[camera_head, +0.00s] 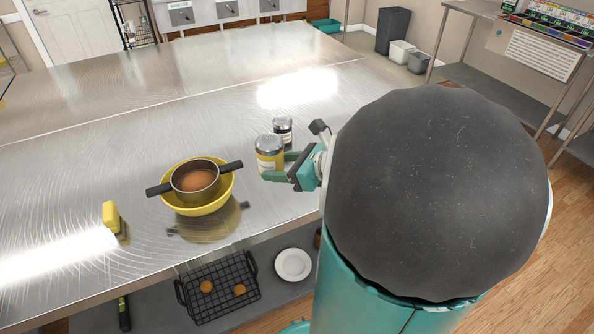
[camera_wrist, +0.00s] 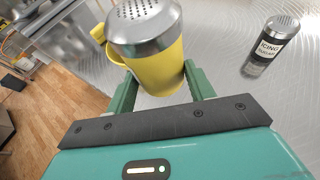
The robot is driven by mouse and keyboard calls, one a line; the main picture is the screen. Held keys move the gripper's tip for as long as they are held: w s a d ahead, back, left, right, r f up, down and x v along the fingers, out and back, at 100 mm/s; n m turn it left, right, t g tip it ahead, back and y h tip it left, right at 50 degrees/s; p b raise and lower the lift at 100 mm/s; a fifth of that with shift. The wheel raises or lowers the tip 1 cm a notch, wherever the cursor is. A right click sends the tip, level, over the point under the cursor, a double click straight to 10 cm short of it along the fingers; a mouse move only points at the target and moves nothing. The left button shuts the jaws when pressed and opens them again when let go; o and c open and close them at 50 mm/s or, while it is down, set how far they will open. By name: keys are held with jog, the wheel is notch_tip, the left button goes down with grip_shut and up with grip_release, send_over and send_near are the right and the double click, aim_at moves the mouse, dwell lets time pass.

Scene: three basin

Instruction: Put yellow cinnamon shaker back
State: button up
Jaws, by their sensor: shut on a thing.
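The yellow cinnamon shaker (camera_head: 268,157) has a silver perforated lid and stands upright in the head view, at the steel table's right edge. The head view does not show clearly whether the shaker's base touches the table. Its label is not readable.
An icing sugar shaker (camera_head: 283,130) stands just behind the yellow one; it shows in the wrist view (camera_wrist: 271,46). The table's (camera_head: 180,110) far part is clear.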

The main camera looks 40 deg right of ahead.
jog(key=w+d+f, duration=0.2)
jog(key=d+f, duration=0.1)
jog(key=d, duration=0.1)
jog(key=w+d+f, duration=0.2)
jog(key=d+f, duration=0.1)
jog(key=d, duration=0.1)
jog(key=w+d+f, duration=0.3)
jog(key=shift+d+f, duration=0.2)
jog(key=shift+d, duration=0.2)
jog(key=shift+w+d+f, duration=0.1)
jog(key=shift+d+f, duration=0.15)
jog(key=shift+f, duration=1.65)
jog(key=shift+f, duration=0.15)
jog(key=o, duration=1)
